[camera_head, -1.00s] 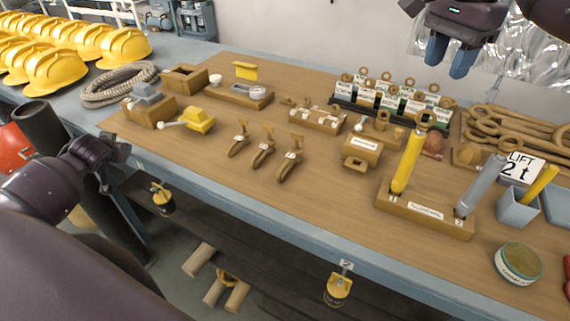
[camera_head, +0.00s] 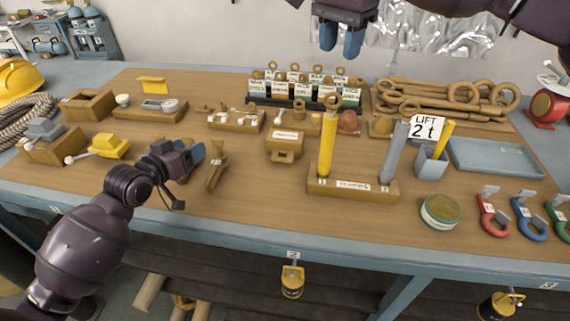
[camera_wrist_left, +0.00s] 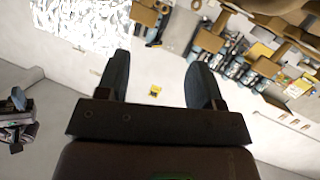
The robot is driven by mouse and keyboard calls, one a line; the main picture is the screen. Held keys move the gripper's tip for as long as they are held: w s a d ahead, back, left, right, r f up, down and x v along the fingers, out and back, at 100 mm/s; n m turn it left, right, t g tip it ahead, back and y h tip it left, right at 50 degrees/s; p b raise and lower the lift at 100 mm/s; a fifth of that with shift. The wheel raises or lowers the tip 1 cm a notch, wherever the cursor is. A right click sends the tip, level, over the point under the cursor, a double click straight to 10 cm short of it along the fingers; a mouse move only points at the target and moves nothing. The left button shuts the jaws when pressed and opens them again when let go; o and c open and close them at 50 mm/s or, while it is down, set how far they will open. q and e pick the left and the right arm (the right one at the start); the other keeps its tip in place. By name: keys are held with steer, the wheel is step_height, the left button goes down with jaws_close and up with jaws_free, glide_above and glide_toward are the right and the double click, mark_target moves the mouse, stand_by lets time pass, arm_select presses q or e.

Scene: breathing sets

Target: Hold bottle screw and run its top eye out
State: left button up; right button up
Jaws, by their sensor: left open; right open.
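A yellow bottle screw body (camera_head: 326,145) stands upright in a labelled wooden stand (camera_head: 345,190), with a brown top eye (camera_head: 331,102) at its upper end. A grey cylinder (camera_head: 393,152) leans slightly in the same stand. My left gripper (camera_head: 190,158) is over the front left of the bench, left of the stand and apart from it. In the left wrist view its two dark fingers (camera_wrist_left: 158,75) are wide apart with nothing between them. My right gripper (camera_head: 340,40) hangs open and empty above the back of the bench, higher than the yellow body.
Wooden hooks (camera_head: 216,172) lie beside my left gripper. A small wooden block (camera_head: 285,146) sits between it and the stand. A round tin (camera_head: 441,210), a grey cup (camera_head: 431,163) and coloured shackles (camera_head: 490,214) are to the right. Labelled racks (camera_head: 300,92) stand behind.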

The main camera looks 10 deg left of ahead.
arm_select(q)
steer(key=d+m+h, duration=0.3)
steer(key=d+h, duration=0.1)
steer(key=d, duration=0.9)
steer(key=m+h, duration=0.3)
steer(key=m, duration=0.1)
glide_toward(323, 146)
steer(key=w, duration=0.1)
steer(key=shift+g, duration=0.4)
steer(key=x, duration=1)
steer(key=shift+w+d+r, duration=0.25)
steer(key=shift+d, duration=0.15)
steer(key=shift+c, duration=0.2)
